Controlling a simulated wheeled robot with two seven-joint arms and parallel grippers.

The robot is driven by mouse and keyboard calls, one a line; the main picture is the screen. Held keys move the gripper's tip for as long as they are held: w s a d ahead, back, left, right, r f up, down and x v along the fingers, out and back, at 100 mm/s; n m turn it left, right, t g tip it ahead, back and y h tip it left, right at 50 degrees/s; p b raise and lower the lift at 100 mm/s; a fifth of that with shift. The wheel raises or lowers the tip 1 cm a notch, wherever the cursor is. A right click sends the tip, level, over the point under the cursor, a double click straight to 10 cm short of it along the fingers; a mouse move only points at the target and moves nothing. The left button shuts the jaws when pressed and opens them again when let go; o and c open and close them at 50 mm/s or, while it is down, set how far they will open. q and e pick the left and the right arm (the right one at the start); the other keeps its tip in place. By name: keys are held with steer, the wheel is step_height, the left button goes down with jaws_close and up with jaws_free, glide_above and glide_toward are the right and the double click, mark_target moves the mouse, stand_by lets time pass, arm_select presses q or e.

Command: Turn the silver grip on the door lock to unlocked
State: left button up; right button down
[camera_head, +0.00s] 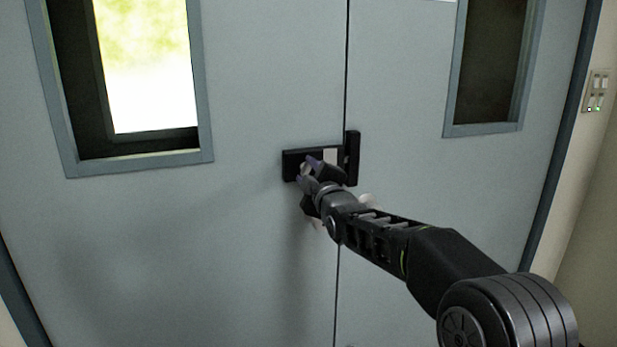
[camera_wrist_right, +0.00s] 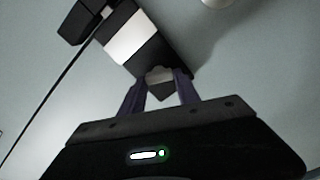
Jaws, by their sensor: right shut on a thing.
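The door lock (camera_head: 292,161) is a black bar with a pale patch, fixed across the left door leaf beside the seam. It also shows in the right wrist view (camera_wrist_right: 160,52), running diagonally. Its silver grip (camera_wrist_right: 158,74) is a small piece at the lock's end nearest my fingers. My right gripper (camera_head: 308,169) is at the lock, with its purple fingertips on either side of the grip. In the right wrist view the right gripper (camera_wrist_right: 158,92) is shut on the silver grip, whose lower part is partly hidden. My left gripper is not in view.
The black catch (camera_head: 352,158) stands upright on the right leaf, against the lock bar. A rounded white door knob (camera_head: 367,201) shows partly behind my right arm. The grey double door (camera_head: 250,260) has a window in each leaf. A switch panel (camera_head: 597,90) is on the right wall.

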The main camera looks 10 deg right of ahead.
steer(key=n+b, duration=0.2)
steer(key=n, duration=0.1)
steer(key=shift+f+n, duration=0.25)
steer(key=shift+n, duration=0.05)
steer(key=shift+n+b, duration=0.7)
steer(key=shift+n, duration=0.3)
steer(key=c, duration=0.9)
jaws_free()
steer(key=shift+r, duration=0.1)
steer(key=shift+s, duration=0.1)
